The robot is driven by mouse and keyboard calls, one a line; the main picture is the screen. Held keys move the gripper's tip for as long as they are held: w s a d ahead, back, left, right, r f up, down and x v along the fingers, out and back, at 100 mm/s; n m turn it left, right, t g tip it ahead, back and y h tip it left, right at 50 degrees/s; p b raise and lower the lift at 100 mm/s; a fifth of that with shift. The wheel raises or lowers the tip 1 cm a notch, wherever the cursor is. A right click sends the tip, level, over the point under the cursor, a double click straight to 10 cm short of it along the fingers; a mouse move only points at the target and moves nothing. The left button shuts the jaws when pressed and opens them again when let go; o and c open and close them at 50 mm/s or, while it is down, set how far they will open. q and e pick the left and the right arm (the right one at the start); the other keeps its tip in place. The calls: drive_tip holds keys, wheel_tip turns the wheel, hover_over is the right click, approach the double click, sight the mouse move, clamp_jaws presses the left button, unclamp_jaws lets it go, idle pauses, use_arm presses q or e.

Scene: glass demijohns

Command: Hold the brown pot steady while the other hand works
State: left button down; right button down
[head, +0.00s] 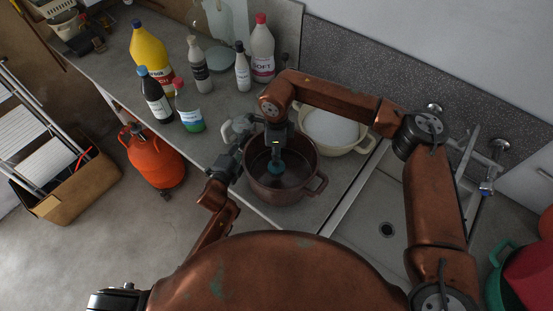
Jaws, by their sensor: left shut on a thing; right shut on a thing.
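The brown pot (287,190) stands upright on the grey counter near its front edge. One of its loop handles sticks out at the right. My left gripper (241,146) is at the pot's left side, shut on the pot where its other handle would be; the grip itself is mostly hidden. My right gripper (275,148) comes down from above over the pot. It is shut on a tool with a teal lower end (276,169), which reaches into the pot. The pot's inside is dark, and I cannot tell what it holds.
A cream pot (358,146) with pale contents stands just behind the brown pot. Several bottles, including a yellow one (150,52), stand at the left on the counter (222,101). A sink (384,212) lies at the right. An orange gas bottle (155,160) stands on the floor.

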drive_tip(key=shift+r, duration=6)
use_arm(q)
drive_tip(key=c, duration=1.8)
unclamp_jaws()
drive_tip(key=shift+o, duration=0.2)
drive_tip(key=v, duration=1.2)
use_arm(e)
drive_tip(key=shift+d, duration=0.1)
